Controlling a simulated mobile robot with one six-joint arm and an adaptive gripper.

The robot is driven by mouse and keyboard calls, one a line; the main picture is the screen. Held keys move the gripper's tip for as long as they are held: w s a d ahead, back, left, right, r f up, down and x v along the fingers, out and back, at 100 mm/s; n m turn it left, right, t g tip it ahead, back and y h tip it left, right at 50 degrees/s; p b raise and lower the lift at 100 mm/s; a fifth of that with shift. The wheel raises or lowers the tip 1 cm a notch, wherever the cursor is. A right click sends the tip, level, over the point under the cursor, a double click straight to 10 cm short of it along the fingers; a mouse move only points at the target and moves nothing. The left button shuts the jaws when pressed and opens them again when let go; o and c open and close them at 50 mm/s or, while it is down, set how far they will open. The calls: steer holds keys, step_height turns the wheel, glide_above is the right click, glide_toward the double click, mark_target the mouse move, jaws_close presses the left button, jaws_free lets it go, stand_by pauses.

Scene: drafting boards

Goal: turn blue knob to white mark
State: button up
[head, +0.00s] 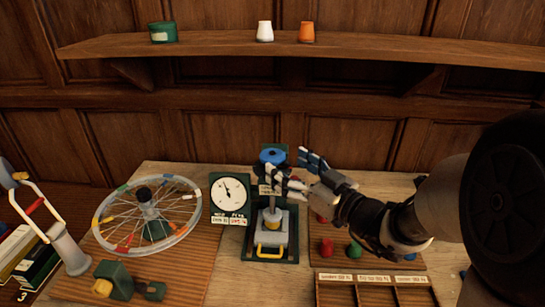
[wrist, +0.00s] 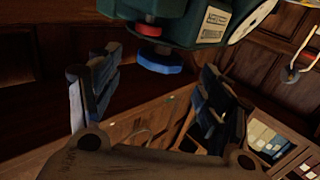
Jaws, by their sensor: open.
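The blue knob (head: 272,155) is a flat round disc at the top of a dark green stand with a grey column. My gripper (head: 288,166) is open beside the knob, just to its right in the head view. In the wrist view the blue knob (wrist: 160,63) shows beyond the two spread fingers, roughly between their tips, with a red disc (wrist: 152,30) next to it on the green body. It looks apart from the fingers. I cannot make out a white mark on or near the knob.
A dial gauge (head: 231,191) stands left of the stand, and a spoked wheel (head: 147,214) further left. Red and green pegs and an empty wooden tray (head: 377,277) lie below my arm. A shelf (head: 300,47) with several small items runs above.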

mark_target(264, 150)
steer(key=x, duration=0.6)
steer(key=shift+a, duration=0.1)
steer(key=c, duration=1.1)
